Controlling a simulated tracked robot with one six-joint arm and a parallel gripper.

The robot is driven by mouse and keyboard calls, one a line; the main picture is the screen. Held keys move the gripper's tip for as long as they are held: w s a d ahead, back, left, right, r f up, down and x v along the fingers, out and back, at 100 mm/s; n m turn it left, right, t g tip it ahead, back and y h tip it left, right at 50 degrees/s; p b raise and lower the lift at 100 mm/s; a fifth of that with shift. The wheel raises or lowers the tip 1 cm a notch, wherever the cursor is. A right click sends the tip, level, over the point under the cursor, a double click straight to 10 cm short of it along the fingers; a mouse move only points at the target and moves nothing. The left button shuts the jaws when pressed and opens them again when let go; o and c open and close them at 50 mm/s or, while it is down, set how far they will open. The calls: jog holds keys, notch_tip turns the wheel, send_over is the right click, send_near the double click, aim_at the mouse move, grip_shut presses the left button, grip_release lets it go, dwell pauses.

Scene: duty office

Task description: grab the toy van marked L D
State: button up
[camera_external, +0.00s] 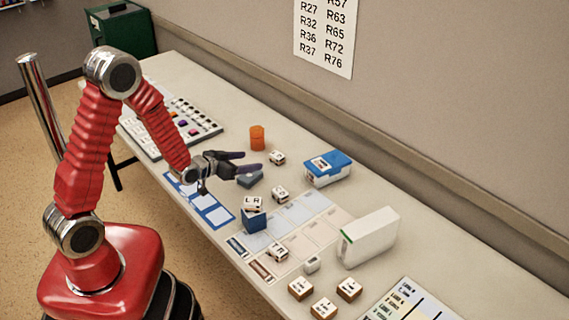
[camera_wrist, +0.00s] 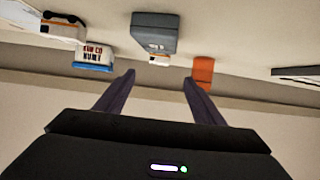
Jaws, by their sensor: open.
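Several small white toy vans stand on the table. One (camera_external: 277,158) is near the orange cylinder, one (camera_external: 280,194) is right of the grey-blue block, and one (camera_external: 277,252) is on the printed sheet. Another van (camera_external: 254,204), whose roof seems to read L R, sits on a blue block. I cannot read L D on any van. My gripper (camera_external: 252,162) is open and empty above the table, by the grey-blue block (camera_external: 250,179). In the wrist view, a van (camera_wrist: 158,60) is partly hidden by that block (camera_wrist: 155,32), beyond my open fingertips (camera_wrist: 158,77).
An orange cylinder (camera_external: 257,138) stands near the van at the back. A blue-lidded box (camera_external: 328,168) and a white box (camera_external: 368,238) stand to the right. Several brown-and-white blocks (camera_external: 300,288) lie in front. A blue-framed card (camera_external: 212,214) lies at the table's left edge.

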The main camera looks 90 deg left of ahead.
jog(key=shift+w+a, duration=0.1)
send_near(273, 157)
jog(key=shift+x, duration=2.45)
jog(key=shift+x, duration=2.55)
jog(key=shift+c, duration=0.4)
jog(key=c, duration=1.1)
